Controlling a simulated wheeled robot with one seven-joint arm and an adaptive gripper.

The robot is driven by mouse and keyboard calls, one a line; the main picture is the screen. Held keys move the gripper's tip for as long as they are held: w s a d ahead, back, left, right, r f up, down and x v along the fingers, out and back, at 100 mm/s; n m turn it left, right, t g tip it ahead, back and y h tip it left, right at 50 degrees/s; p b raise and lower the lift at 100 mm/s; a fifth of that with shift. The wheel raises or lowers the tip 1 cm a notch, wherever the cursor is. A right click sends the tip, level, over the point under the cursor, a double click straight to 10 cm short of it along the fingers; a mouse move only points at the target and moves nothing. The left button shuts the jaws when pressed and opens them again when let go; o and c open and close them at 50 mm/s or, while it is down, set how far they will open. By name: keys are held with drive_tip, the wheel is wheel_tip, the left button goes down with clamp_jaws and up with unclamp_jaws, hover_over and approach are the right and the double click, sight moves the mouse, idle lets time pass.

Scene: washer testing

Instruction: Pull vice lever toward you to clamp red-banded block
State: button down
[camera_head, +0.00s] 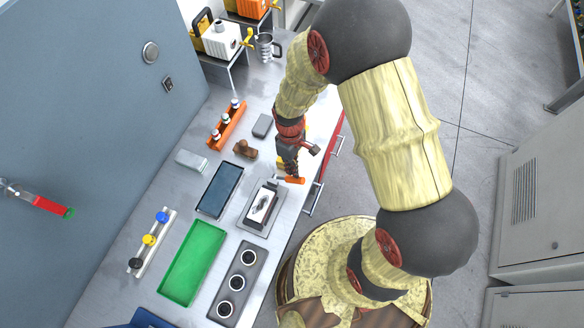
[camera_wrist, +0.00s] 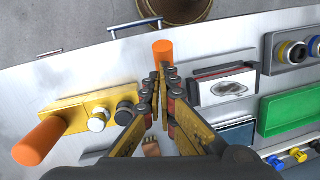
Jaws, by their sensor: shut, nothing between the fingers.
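The vice (camera_head: 255,220) sits near the table's front edge, with a white plate bearing a grey oval mark on top. In the wrist view the vice (camera_wrist: 223,92) lies right of my fingers, and a dark block with a thin red band (camera_wrist: 224,71) shows at its far side. The orange lever handle (camera_head: 294,180) sticks out from the vice toward the table edge. My gripper (camera_head: 287,172) is shut and empty, close by the handle. In the wrist view the handle (camera_wrist: 162,51) shows just beyond my fingertips (camera_wrist: 162,72); I cannot tell whether they touch.
A yellow fixture with knobs and another orange handle (camera_wrist: 40,141) stands left of my fingers in the wrist view. A green tray (camera_head: 191,262), a dark tray (camera_head: 220,190) and a grey holder with round openings (camera_head: 237,285) lie around the vice. Red-fronted drawers line the table edge.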

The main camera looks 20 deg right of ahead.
idle(0.3)
wheel_tip(320, 180, up, 13)
drive_tip(key=w+d+p, duration=0.1)
drive_tip(key=p, duration=0.1)
drive_tip(key=shift+w+d, duration=0.25)
drive_tip(key=shift+d, duration=0.1)
